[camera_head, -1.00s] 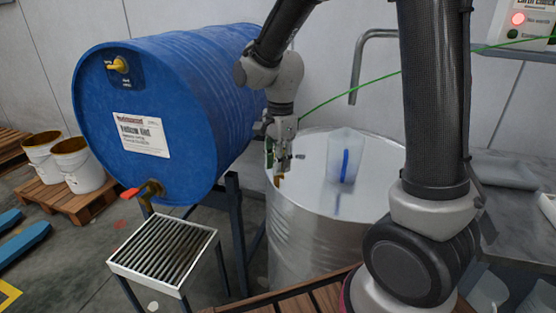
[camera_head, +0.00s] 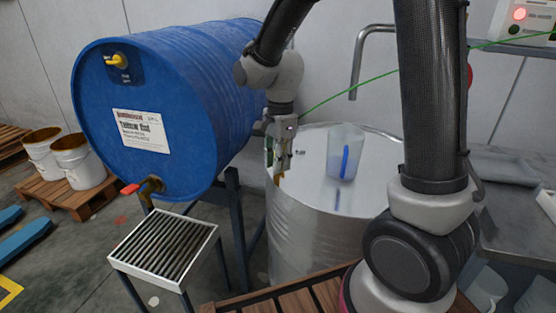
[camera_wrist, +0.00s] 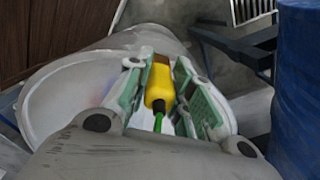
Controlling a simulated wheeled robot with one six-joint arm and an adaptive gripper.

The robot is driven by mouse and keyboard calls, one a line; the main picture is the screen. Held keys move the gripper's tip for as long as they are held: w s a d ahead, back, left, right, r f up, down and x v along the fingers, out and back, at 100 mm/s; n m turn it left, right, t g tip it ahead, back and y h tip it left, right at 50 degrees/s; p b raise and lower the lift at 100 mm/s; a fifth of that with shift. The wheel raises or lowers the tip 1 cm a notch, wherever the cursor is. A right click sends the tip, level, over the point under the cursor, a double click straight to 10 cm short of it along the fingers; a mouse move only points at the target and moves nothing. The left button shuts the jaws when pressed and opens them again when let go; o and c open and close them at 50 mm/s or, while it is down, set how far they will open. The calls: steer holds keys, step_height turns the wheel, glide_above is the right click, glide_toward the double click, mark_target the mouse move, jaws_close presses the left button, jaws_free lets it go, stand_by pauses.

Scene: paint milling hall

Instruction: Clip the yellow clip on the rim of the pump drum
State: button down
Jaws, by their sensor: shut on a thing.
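The yellow clip (camera_wrist: 159,84) is between the green-padded fingers of my gripper (camera_wrist: 165,88), which is shut on it. A green cable runs from the clip's near end in the wrist view. My gripper (camera_head: 279,172) points down at the drum's left rim in the head view. In the wrist view the clip lies over the drum's rim area (camera_wrist: 45,112). I cannot tell whether the clip touches the rim. The clip is mostly hidden in the head view.
A large blue drum (camera_head: 165,120) lies on a stand close left of my gripper. A clear jug (camera_head: 344,150) with a blue handle is at the pump drum. A grated tray (camera_head: 165,248) stands front left. A green cable (camera_head: 350,88) crosses above the drum.

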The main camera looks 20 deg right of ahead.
steer(key=shift+f, duration=1.85)
steer(key=c, duration=1.2)
jaws_free()
steer(key=shift+o, duration=0.2)
steer(key=r, duration=1.2)
steer(key=shift+d, duration=0.25)
steer(key=shift+f, duration=0.1)
